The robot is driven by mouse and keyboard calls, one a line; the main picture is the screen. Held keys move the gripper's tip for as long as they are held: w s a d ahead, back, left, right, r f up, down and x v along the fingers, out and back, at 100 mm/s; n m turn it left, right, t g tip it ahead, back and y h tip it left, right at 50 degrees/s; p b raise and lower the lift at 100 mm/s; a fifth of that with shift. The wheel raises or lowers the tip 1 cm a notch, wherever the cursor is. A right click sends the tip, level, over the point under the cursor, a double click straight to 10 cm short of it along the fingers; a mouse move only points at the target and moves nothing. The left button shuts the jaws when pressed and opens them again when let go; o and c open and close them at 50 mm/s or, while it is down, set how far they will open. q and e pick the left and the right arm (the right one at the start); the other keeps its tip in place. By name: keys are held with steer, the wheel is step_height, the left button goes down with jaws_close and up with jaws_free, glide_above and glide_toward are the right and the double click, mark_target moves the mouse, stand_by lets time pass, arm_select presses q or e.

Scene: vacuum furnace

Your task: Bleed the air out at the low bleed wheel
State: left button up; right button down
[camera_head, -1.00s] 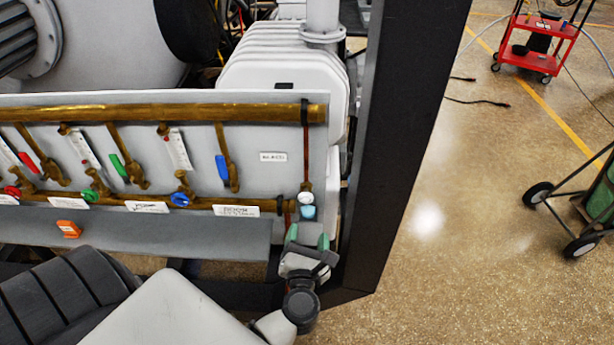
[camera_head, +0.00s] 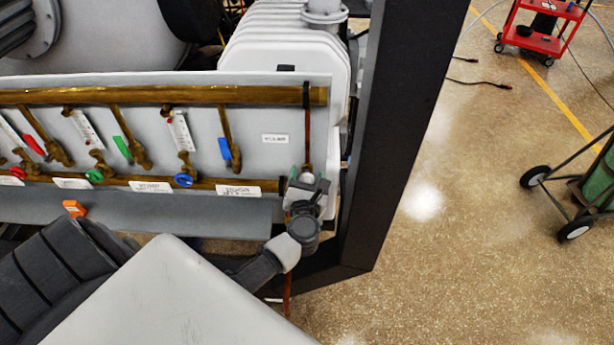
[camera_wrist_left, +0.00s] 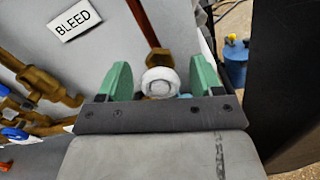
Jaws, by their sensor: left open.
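The bleed wheel is a small white round knob (camera_wrist_left: 160,82) at the lower end of a thin copper pipe with a brass nut, at the panel's right end. In the head view the knob (camera_head: 307,177) is mostly covered by my left gripper (camera_head: 307,175). A BLEED label (camera_wrist_left: 75,19) is on the panel up and left of it. In the left wrist view my left gripper (camera_wrist_left: 159,80) is open, one green finger on each side of the knob, with small gaps visible. A bit of something light blue shows behind the knob, mostly hidden. My right gripper is not in view.
The grey panel (camera_head: 60,88) carries brass pipes with red, green and blue handles left of the wheel. An orange block (camera_head: 74,208) sits on the ledge below. A dark upright post (camera_head: 405,130) stands close to the right.

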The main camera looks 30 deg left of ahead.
arm_select(q)
steer(key=c, duration=0.9)
steer(key=shift+c, duration=0.2)
steer(key=m+p, duration=0.3)
steer(key=m, duration=0.1)
steer(key=shift+r, duration=0.1)
steer(key=m+p, duration=0.3)
steer(key=m, duration=0.2)
steer(key=shift+d+m, duration=0.1)
steer(key=shift+m, duration=0.3)
steer(key=m+p, duration=0.2)
steer(key=m, duration=0.4)
steer(key=m+p, duration=0.1)
steer(key=m, duration=0.1)
steer(key=m+p, duration=0.1)
steer(key=m, duration=0.1)
steer(key=shift+f, duration=0.3)
steer(key=shift+m, duration=0.3)
